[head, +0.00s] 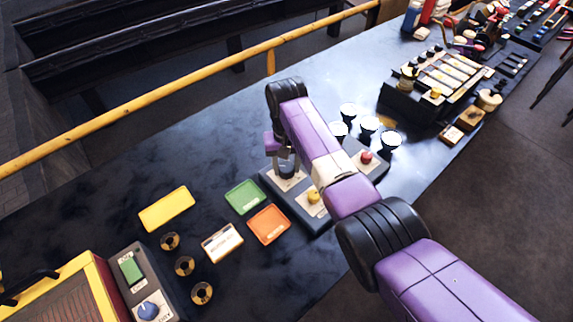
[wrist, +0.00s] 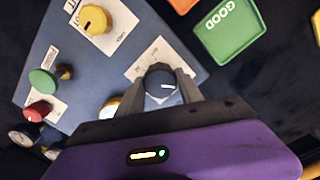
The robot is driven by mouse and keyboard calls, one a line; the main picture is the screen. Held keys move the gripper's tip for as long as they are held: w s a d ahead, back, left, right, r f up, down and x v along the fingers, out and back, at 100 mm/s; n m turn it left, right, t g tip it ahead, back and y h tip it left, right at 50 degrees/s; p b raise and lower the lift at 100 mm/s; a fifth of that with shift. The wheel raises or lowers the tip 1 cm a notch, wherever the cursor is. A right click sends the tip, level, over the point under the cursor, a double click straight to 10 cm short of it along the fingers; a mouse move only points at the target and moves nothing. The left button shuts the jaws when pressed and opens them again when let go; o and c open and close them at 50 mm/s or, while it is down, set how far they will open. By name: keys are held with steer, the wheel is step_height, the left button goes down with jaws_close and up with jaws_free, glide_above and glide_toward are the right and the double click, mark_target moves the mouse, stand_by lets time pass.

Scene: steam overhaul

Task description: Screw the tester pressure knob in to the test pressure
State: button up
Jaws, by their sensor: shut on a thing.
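The pressure tester (head: 318,215) is a dark grey-blue panel box on the dark bench. In the wrist view its top (wrist: 135,60) carries a yellow knob (wrist: 95,19), a green knob (wrist: 42,82), a red knob (wrist: 38,111) and a black knob (wrist: 160,80) with a white pointer line on a white label. My gripper (wrist: 160,92) is shut on the black knob, one finger on each side. In the head view my gripper (head: 286,168) points down over the panel's far left part, and my arm hides part of the panel. The yellow knob (head: 313,196) and red knob (head: 366,157) also show there.
A green tray (head: 243,197) and an orange tray (head: 268,224) lie left of the tester. Several round gauges (head: 391,139) stand behind it to the right. A yellow rail (head: 150,97) runs along the far side. Open bench lies at the far left.

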mark_target(286, 166)
steer(key=o, duration=1.4)
steer(key=shift+r+b, duration=0.55)
steer(key=shift+r, duration=3.4)
steer(key=shift+w, duration=0.1)
